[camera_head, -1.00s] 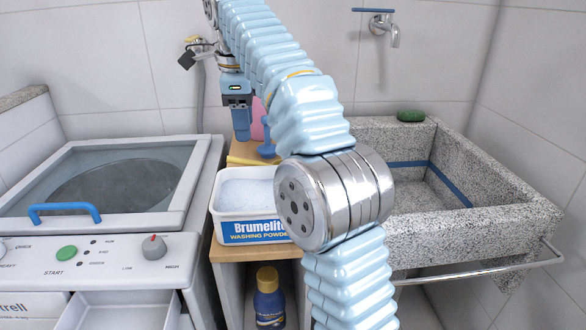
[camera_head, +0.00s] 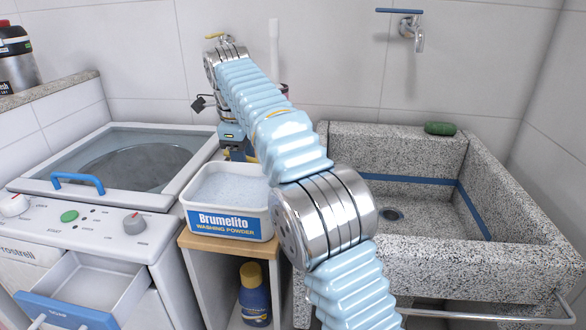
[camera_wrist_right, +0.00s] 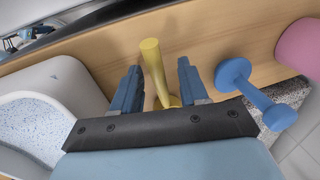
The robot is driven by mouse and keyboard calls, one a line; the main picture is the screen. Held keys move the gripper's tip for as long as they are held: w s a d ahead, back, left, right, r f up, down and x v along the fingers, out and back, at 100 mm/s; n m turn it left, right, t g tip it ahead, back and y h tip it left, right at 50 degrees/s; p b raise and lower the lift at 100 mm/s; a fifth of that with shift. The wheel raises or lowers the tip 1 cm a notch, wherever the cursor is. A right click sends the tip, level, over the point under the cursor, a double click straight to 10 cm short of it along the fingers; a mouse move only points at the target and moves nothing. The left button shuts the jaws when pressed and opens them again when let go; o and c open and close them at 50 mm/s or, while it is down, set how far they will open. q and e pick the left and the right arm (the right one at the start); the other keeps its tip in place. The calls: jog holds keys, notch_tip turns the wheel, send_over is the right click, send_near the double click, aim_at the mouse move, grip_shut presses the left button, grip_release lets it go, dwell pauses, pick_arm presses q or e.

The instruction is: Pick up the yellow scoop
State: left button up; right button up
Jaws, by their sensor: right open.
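The yellow scoop (camera_wrist_right: 155,70) shows in the right wrist view as a long yellow piece on the wooden shelf top, between my right gripper's two blue fingers. My right gripper (camera_wrist_right: 160,78) is open, with a visible gap between the scoop and each finger. I cannot tell how far above the shelf the fingertips are. In the head view my right gripper (camera_head: 238,148) is low behind the washing powder tub, and my arm and gripper mostly hide the scoop. My left gripper is not in view.
A white Brumelito washing powder tub (camera_head: 228,222) stands close in front of the gripper. A blue spool-shaped object (camera_wrist_right: 252,93) and a pink object (camera_wrist_right: 300,47) are to the right in the wrist view. The washing machine (camera_head: 128,215) and stone sink (camera_head: 440,255) flank the shelf.

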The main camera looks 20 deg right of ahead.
jog(key=shift+f, duration=0.15)
grip_shut()
jog(key=shift+r, duration=0.2)
